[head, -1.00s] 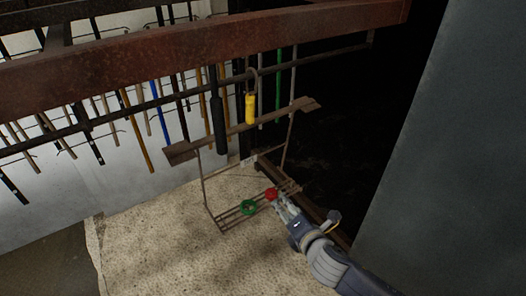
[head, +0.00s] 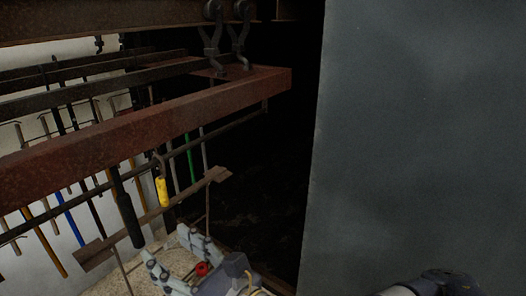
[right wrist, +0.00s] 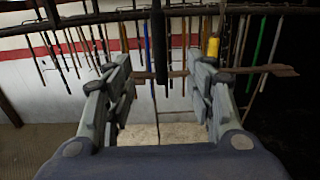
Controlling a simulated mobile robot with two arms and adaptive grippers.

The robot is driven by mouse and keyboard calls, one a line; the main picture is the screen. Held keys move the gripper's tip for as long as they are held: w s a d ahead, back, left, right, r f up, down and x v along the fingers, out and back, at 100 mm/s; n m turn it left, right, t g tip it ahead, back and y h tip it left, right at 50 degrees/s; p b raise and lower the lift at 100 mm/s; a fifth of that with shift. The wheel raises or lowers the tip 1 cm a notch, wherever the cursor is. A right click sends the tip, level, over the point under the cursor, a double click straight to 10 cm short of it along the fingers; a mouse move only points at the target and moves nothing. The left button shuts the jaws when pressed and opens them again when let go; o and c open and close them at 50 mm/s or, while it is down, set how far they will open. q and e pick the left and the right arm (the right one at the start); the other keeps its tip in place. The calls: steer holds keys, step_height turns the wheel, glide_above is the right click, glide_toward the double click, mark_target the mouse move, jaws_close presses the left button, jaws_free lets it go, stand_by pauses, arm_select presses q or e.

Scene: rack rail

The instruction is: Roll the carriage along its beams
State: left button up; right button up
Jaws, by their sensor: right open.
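The carriage is a rusty red-brown frame (head: 150,127) slung below overhead rails. Dark roller hangers (head: 212,40) show at its top right end. Below it, a thin rusty crossbar (head: 152,218) hangs on a wire rack. My right gripper (head: 178,256) is open and empty, below and in front of the crossbar. In the right wrist view its spread fingers (right wrist: 159,72) frame the crossbar (right wrist: 262,70) and a black tool handle (right wrist: 159,55), with no clear contact.
A yellow handle (head: 162,191) and several hanging tools crowd around the crossbar. A big grey panel (head: 420,130) blocks the right side. A dark gap lies between panel and rack.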

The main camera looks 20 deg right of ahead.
mark_target(134, 222)
steer(key=b+x, duration=0.1)
steer(key=x, duration=0.8)
steer(key=shift+w+a, duration=0.2)
steer(key=shift+w, duration=0.05)
steer(key=shift+x, duration=1.35)
steer(key=shift+s, duration=0.1)
steer(key=shift+c, duration=0.2)
jaws_close()
